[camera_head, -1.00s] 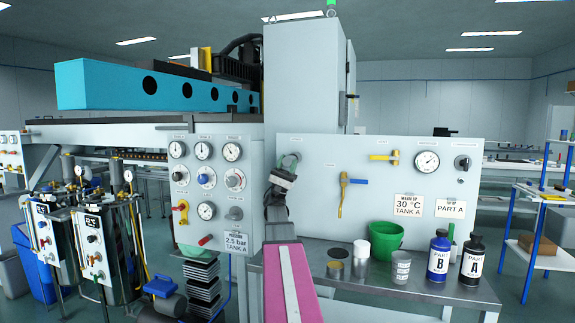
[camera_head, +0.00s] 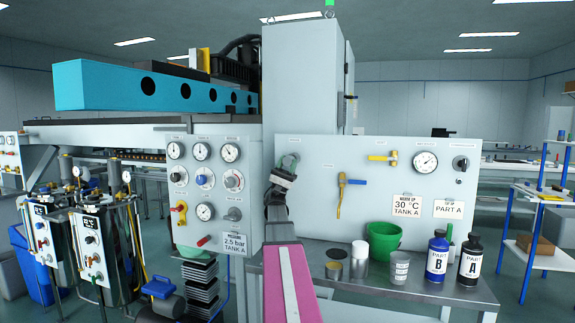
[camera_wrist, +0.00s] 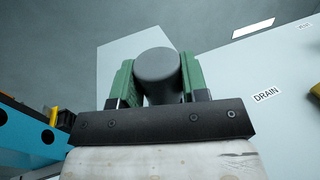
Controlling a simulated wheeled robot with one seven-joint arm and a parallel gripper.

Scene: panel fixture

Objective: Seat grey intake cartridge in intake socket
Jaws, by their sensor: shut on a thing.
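The grey intake cartridge (camera_wrist: 158,68) is a dark grey cylinder seen from its rounded side in the wrist view. My gripper (camera_wrist: 156,82) has its green fingers closed on both sides of it. In the head view my gripper (camera_head: 287,166) is up against the upper left of the white panel (camera_head: 325,205), and only a small part of the cartridge shows there. The intake socket cannot be made out; it may be hidden behind my gripper and the cartridge. I cannot tell how far the cartridge is in.
A gauge panel (camera_head: 205,182) stands to the left. Below, a metal bench holds a green bucket (camera_head: 383,242), cans and bottles (camera_head: 438,259). A DRAIN label (camera_wrist: 267,95) shows in the wrist view.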

